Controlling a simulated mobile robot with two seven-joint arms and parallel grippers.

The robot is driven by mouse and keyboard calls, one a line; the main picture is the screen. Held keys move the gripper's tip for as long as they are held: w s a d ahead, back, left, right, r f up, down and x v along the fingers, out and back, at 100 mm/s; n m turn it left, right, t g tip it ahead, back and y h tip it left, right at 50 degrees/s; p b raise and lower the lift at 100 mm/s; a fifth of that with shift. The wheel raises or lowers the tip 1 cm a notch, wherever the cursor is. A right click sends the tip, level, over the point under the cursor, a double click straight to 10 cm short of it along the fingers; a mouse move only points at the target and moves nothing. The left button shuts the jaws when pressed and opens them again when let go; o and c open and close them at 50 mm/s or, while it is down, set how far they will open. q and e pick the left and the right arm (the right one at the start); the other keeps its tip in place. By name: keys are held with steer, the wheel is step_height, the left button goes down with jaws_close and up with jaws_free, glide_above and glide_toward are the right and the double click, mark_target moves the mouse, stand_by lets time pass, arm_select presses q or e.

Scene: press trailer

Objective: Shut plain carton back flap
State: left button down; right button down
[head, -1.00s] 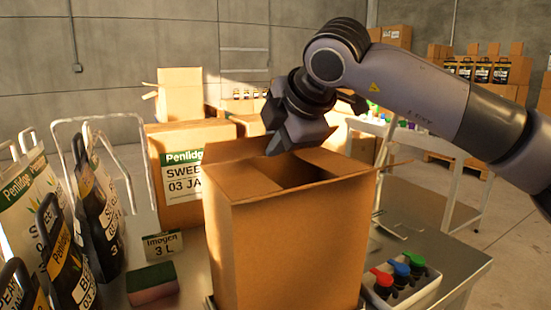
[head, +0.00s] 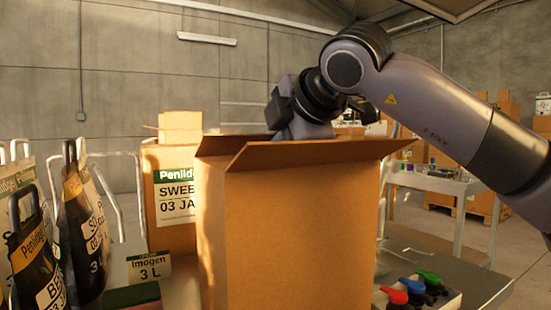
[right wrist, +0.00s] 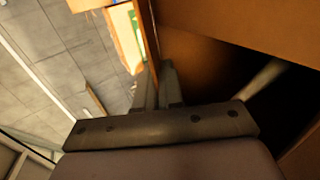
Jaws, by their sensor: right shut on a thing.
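The plain brown carton (head: 290,235) stands upright in the middle of the head view, its top flaps not all closed. One flap (head: 228,144) rises at the far left of its top, and another (head: 325,153) runs along the near top edge. My right gripper (head: 292,112) is behind and above the carton's far side, its fingertips partly hidden by the flaps. In the right wrist view, the gripper's fingers (right wrist: 158,88) are closed on the edge of a thin cardboard panel, which looks like the back flap. The dark carton inside lies to its right. My left gripper is not in view.
Tall bottles (head: 85,225) stand close on the left. A labelled carton (head: 170,195) is behind left, with a small sign (head: 148,267) before it. A tray of coloured-topped items (head: 425,290) is close on the right. A side table (head: 440,182) stands farther back.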

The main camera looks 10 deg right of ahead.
stand_by(0.4)
steer(key=c, duration=1.3)
jaws_free()
steer(key=shift+c, duration=0.2)
steer(key=shift+b+v, duration=0.55)
steer(key=shift+v, duration=3.05)
